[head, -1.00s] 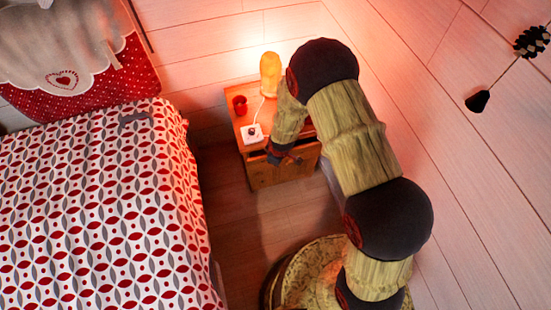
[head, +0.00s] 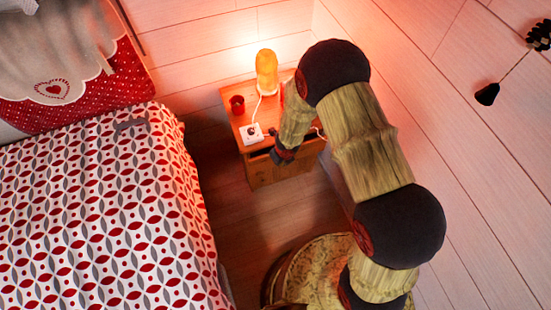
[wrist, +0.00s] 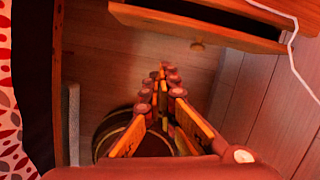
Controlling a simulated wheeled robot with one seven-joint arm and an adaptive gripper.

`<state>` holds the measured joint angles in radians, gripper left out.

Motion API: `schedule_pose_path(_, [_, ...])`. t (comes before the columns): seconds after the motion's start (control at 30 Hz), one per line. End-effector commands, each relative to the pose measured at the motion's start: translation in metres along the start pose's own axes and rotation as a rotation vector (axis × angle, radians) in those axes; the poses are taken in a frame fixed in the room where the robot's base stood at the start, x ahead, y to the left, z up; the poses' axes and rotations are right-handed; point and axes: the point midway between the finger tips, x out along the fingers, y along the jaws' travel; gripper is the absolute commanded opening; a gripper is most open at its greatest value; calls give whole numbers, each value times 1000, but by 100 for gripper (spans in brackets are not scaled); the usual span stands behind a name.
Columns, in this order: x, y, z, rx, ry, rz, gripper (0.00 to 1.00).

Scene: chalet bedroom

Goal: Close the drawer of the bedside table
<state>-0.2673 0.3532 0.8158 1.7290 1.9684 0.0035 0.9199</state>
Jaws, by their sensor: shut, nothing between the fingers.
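The wooden bedside table (head: 236,101) stands against the wall beside the bed. Its drawer (wrist: 165,20) is partly open in the wrist view, with a dark gap behind the front panel and a round wooden knob (wrist: 197,45) on it. In the head view my arm hides much of the table's front. My gripper (wrist: 162,70) is shut and empty. Its fingertips show below and left of the knob in the wrist view, apart from the drawer front in the picture. In the head view my gripper (head: 282,157) is in front of the table, its fingertips hard to make out.
On the tabletop are a glowing lamp (head: 266,70), a red cup (head: 237,104) and a white socket box (head: 252,133). A white cable (wrist: 294,62) hangs over the table's edge. The bed (head: 100,210) is on the left. Wooden floor (head: 245,220) lies clear between.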

Motion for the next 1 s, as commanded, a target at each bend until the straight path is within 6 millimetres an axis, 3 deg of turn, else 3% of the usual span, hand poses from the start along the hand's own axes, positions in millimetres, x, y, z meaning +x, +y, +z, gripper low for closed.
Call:
schedule_pose_path(0.13, [0, 0, 0, 185, 0, 0, 0])
schedule_pose_path(0.37, [10, 0, -1, 247, 1, 0, 0])
schedule_pose_path(0.87, [105, 0, -2, 243, 2, 0, 0])
schedule_pose_path(1.0, [103, -3, 11, 241, 1, 0, 0])
